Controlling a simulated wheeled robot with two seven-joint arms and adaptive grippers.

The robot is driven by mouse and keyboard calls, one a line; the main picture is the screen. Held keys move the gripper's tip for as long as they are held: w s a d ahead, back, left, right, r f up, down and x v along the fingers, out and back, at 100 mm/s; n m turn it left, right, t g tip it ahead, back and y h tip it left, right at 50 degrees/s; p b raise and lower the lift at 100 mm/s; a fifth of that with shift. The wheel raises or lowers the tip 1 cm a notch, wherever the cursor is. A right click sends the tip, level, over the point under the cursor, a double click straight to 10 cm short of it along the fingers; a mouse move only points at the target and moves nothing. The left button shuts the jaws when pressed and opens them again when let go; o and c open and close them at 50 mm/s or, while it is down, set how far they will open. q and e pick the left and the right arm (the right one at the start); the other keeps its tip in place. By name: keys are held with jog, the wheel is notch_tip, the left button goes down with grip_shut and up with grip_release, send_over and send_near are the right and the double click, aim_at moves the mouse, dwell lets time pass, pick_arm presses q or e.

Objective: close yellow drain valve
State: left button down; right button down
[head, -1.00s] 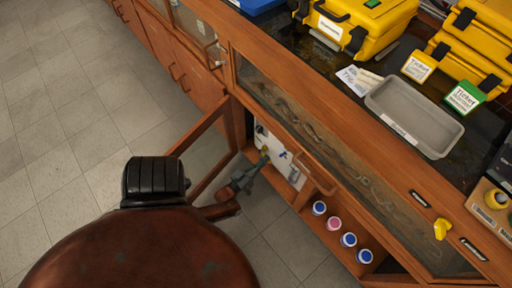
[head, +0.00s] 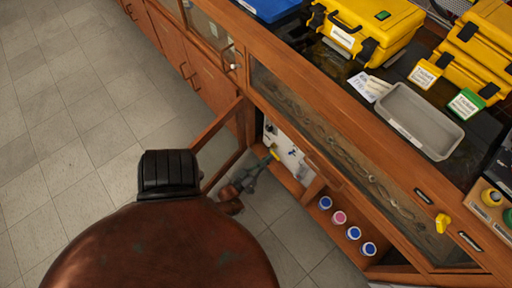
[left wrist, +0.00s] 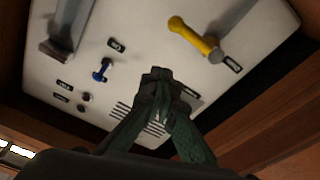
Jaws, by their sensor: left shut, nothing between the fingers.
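In the left wrist view a yellow lever handle (left wrist: 190,36) sits on a white panel (left wrist: 130,18). It lies at a slant, its grey pivot at its lower right end. My left gripper (left wrist: 158,76) is shut and empty in front of the panel, below and left of the handle and apart from it in this view. In the head view the left gripper (head: 265,160) reaches into the open cabinet, and a bit of yellow (head: 274,153) shows by its fingertips. Whether they touch there I cannot tell. The right gripper is out of view.
The panel also carries a small blue valve (left wrist: 102,70) and a grey metal part (left wrist: 69,25). An open cabinet door (head: 218,138) stands beside my arm. Several capped bottles (head: 339,217) stand on the shelf to the right.

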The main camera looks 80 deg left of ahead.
pick_arm(q)
jog(key=shift+v, duration=2.6)
jog(key=shift+a, duration=0.15)
jog(key=w+d+f+m+g+h, duration=0.25)
jog(key=d+m+g+h, duration=0.3)
jog(key=d+h, duration=0.5)
jog(key=s+d+r+m+g+h, duration=0.1)
jog(key=s+d+r+m+g, duration=0.1)
jog(key=s+d, duration=0.6)
jog(key=s+d+r+m+g+h, duration=0.1)
jog(key=s+d+r+m+g, duration=0.2)
jog(key=s+d+r+g, duration=0.2)
jog(key=s+d+r, duration=0.1)
jog(key=s+d, duration=0.1)
jog(key=shift+s+d+r, duration=0.35)
jog(key=shift+d+r, duration=0.05)
